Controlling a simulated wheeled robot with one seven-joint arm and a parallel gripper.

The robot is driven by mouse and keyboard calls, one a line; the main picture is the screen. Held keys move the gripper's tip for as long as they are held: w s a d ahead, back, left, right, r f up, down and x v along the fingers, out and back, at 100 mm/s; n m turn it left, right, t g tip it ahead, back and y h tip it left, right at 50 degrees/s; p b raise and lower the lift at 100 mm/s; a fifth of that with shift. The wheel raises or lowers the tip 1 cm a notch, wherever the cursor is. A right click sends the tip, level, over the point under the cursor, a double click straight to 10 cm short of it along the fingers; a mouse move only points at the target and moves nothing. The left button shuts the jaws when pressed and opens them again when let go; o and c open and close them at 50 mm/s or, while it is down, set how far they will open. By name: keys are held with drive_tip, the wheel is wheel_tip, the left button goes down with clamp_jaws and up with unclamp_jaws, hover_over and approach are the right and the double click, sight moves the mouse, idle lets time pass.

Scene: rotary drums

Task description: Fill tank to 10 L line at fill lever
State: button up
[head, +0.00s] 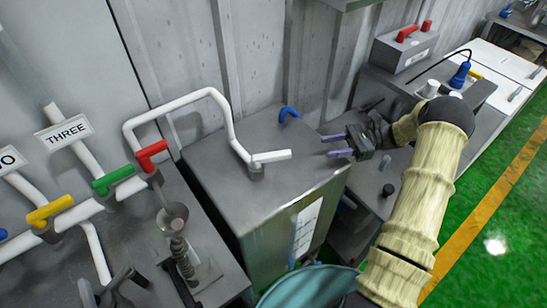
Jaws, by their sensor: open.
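The tank (246,185) is a grey metal box in the middle of the head view. A white strip with markings (305,228) runs down its front; its lines and any level are too small to read. A white lever (271,156) lies flat on a grey fitting at the end of a white pipe (232,122) over the tank top. I cannot tell if this is the fill lever; a red lever (152,154) sits at the pipe's other end. My gripper (327,147) is open and empty, its purple fingers pointing left, to the right of the white lever and apart from it.
Green (112,179) and yellow (50,211) levers sit on white pipes at the left, near a "THREE" sign (64,132). A blue hook-shaped part (289,112) is at the tank's back edge. A teal round container (305,288) stands in front. Green floor lies at the right.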

sight(273, 153)
drive_tip(key=shift+w+a, duration=0.1)
drive_tip(key=shift+r, duration=0.1)
drive_tip(key=shift+a, duration=0.2)
drive_tip(key=s+a+p, duration=0.1)
drive_tip(key=a, duration=0.4)
drive_tip(key=s+a+p, duration=0.1)
drive_tip(key=a+p, duration=0.1)
drive_tip(key=a, duration=0.4)
drive_tip(key=s+a+p, duration=0.1)
drive_tip(key=a, duration=0.5)
drive_tip(key=shift+p, duration=0.4)
clamp_jaws()
